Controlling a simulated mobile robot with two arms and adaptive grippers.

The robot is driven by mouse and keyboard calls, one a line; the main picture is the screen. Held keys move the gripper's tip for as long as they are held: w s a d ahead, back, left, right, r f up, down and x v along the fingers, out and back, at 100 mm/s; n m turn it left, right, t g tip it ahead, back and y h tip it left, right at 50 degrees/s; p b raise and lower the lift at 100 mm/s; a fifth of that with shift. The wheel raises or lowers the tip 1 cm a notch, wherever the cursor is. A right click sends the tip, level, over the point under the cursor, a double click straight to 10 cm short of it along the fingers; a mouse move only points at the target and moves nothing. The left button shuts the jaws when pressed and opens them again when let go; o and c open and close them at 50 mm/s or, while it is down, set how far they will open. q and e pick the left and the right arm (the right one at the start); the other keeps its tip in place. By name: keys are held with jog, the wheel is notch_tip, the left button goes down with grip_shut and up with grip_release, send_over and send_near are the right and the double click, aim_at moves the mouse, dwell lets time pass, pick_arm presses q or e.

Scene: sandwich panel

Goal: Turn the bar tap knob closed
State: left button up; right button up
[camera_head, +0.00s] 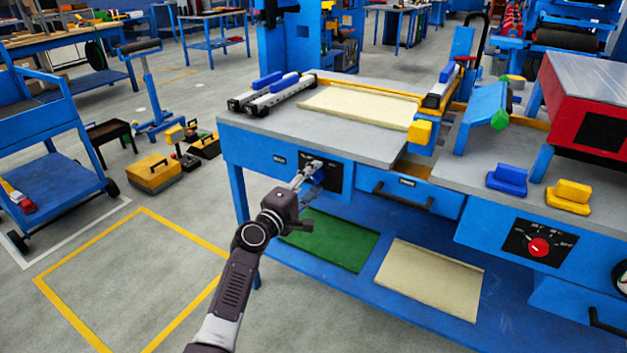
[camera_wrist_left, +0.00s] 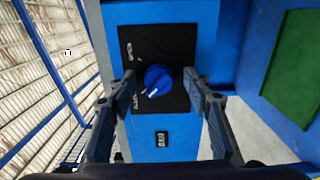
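The blue bar tap knob (camera_wrist_left: 157,80) sits on a black plate (camera_wrist_left: 150,50) on the blue bench front, with a white pointer line on it. In the left wrist view, my left gripper (camera_wrist_left: 162,86) is open, with one finger on each side of the knob. Gaps show between the fingers and the knob. In the head view, my left gripper (camera_head: 312,170) reaches to the black plate (camera_head: 336,173) and mostly hides the knob. A small label (camera_wrist_left: 162,139) is beside the plate. My right gripper is not in view.
A drawer (camera_head: 408,192) with a dark handle is right of the plate. Above is the grey bench top (camera_head: 345,137). A red knob (camera_head: 539,247) is on another panel further right. A lower shelf holds a green sheet (camera_head: 333,240) and a cream sheet (camera_head: 430,280).

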pick_arm(q)
jog(key=shift+s+a, duration=0.1)
jog(key=v, duration=1.1)
jog(key=shift+s+a, duration=0.15)
jog(key=shift+s, duration=0.25)
